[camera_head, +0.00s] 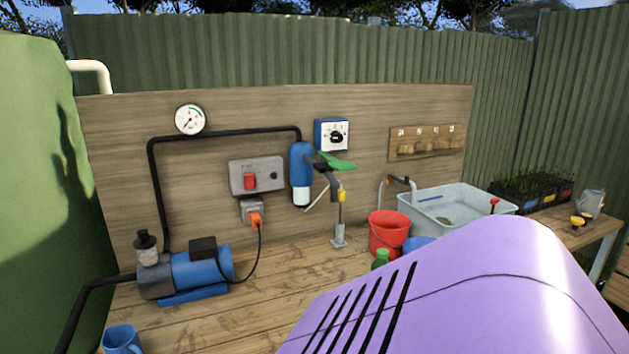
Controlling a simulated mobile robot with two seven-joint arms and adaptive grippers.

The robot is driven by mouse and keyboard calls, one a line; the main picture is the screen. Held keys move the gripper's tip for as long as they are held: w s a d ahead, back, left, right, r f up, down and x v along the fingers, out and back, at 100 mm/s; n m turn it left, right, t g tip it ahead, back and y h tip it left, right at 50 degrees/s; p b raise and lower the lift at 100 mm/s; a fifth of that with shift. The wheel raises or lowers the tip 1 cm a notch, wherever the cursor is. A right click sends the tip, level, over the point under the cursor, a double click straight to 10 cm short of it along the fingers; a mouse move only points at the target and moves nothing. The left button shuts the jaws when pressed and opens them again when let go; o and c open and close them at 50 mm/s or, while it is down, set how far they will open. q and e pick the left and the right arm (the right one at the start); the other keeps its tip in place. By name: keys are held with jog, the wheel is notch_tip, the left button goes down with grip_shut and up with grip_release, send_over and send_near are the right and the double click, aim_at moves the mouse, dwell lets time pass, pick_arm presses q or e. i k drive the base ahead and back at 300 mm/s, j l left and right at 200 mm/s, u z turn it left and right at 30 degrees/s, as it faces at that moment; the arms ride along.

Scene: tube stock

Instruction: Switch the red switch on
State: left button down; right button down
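The red switch (249,181) is a small red rocker on the front of a grey switch box (270,187), fixed to the wooden back panel left of the middle. A small dark round knob or lamp sits on the right part of that box. I cannot tell from its tilt whether the switch is on or off. Nothing touches the switch or covers it. Neither of my grippers is in view.
An orange plug (255,218) sits in a socket below the box, its black cable running to a blue pump (203,267). A blue filter (301,168) hangs just right of the box. A red bucket (386,236) stands right. The lower right is hidden by a near purple surface.

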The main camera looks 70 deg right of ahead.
aim_at(249, 178)
jog(key=z, duration=1.7)
